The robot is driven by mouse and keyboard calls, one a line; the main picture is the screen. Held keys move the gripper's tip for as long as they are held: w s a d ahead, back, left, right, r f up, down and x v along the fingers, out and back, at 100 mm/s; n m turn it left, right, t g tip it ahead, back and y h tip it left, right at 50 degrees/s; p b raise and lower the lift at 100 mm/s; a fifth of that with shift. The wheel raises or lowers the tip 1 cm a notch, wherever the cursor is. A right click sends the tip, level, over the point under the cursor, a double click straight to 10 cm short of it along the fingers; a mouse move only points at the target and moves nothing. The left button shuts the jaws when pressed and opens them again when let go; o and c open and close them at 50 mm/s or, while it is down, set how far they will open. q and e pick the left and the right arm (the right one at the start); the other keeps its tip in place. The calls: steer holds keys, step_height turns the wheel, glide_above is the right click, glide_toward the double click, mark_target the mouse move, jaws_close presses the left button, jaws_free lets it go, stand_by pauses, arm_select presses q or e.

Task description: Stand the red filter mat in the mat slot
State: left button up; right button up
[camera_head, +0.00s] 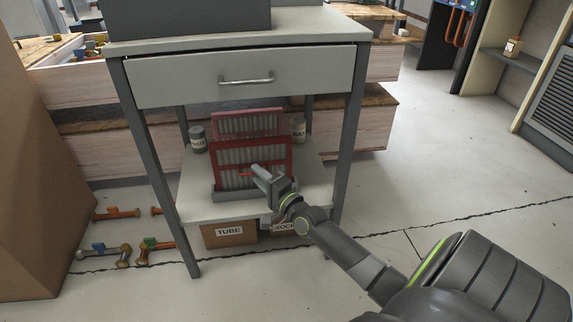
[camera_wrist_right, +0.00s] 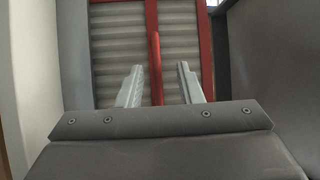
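The red filter mat (camera_head: 236,163), a red frame around grey ribbed panels, stands upright on the lower shelf under the drawer. Its lower edge meets a grey slotted base (camera_head: 232,194); I cannot tell how deep it sits. A second, paler red frame (camera_head: 248,123) shows behind and above it. My right gripper (camera_head: 262,174) is in front of the mat. In the right wrist view my right gripper (camera_wrist_right: 158,88) is open, with the mat's red handle bar (camera_wrist_right: 155,60) between its fingers, apparently ungripped. My left gripper is not in view.
Jars stand at the left (camera_head: 197,139) and right (camera_head: 299,129) of the mat. The closed drawer (camera_head: 245,78) and the table legs frame the shelf. Labelled boxes (camera_head: 229,234) sit below it. Pipe fittings (camera_head: 105,250) lie on the floor at left.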

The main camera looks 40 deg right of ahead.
steer(key=s+f, duration=0.1)
steer(key=s, duration=1.4)
steer(key=shift+d+f, duration=0.15)
steer(key=shift+d, duration=0.05)
